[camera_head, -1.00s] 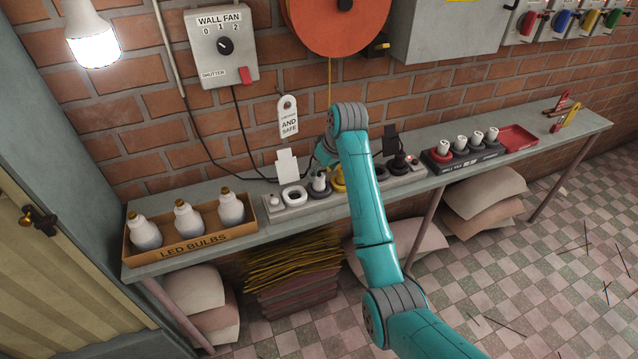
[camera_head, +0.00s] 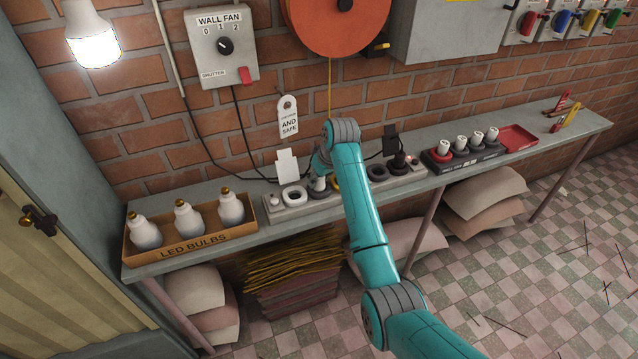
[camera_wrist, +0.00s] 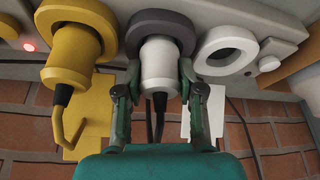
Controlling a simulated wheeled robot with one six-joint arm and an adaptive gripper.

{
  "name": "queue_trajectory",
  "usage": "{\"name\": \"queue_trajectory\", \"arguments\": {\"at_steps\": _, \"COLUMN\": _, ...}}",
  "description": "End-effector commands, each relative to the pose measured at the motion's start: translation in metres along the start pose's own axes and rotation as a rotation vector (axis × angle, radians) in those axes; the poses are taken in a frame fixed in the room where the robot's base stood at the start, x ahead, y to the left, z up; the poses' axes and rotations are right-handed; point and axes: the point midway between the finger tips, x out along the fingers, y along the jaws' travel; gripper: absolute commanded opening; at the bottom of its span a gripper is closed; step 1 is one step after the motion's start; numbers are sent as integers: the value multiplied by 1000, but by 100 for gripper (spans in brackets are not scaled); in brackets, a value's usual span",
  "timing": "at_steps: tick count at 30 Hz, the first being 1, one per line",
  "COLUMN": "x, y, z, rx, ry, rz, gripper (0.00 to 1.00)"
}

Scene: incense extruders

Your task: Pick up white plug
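The white plug (camera_wrist: 160,68) sits upright in a dark grey ring socket of the power strip, its dark cord hanging toward my wrist camera. In the head view the white plug (camera_head: 318,184) shows partly, just below my gripper (camera_head: 321,164). In the wrist view my gripper (camera_wrist: 159,76) has one finger on each side of the plug body. The fingers look apart, with a narrow gap at the left finger; contact at the right one is unclear. The grey power strip (camera_head: 275,212) lies along the bench.
A yellow plug (camera_wrist: 70,62) stands beside the white one, and an empty white ring socket (camera_wrist: 226,50) is on the other side. A box of LED bulbs (camera_head: 190,248) stands left on the bench. A dark tray of white-topped parts (camera_head: 464,160) is at right.

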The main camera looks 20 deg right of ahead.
Motion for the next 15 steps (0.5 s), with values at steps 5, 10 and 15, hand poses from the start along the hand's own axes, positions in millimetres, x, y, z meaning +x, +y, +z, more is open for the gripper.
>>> {"name": "queue_trajectory", "arguments": {"at_steps": 5, "x": 0, "y": 0, "z": 0, "rx": 0, "ry": 0, "rz": 0, "gripper": 3}}
{"name": "queue_trajectory", "arguments": {"at_steps": 10, "x": -1, "y": 0, "z": 0, "rx": 0, "ry": 0, "rz": 0, "gripper": 3}}
{"name": "queue_trajectory", "arguments": {"at_steps": 15, "x": -15, "y": 0, "z": -7, "rx": -1, "ry": 4, "rz": 1, "gripper": 2}}
